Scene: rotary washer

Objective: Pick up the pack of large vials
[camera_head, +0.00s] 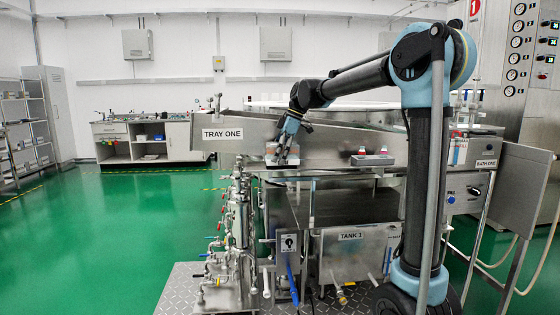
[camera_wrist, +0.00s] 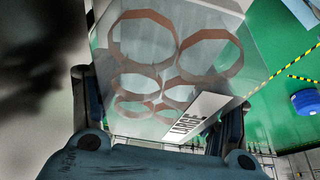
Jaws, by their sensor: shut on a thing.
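The pack of large vials (camera_wrist: 160,75) fills the middle of the wrist view. It is a clear pack with several brown octagonal rings showing through it and a white label reading "LARGE". My gripper (camera_wrist: 155,120) is shut on it, with a finger on each side. In the head view my gripper (camera_head: 283,155) points down at the front of the steel tray marked TRAY ONE (camera_head: 222,134). The pack is mostly hidden there behind the fingers. I cannot tell whether it touches the surface below.
A small grey holder with red-and-white items (camera_head: 372,159) sits to the right of my gripper. A steel panel (camera_head: 518,185) is at the right. Green floor (camera_head: 130,225) is clear to the left.

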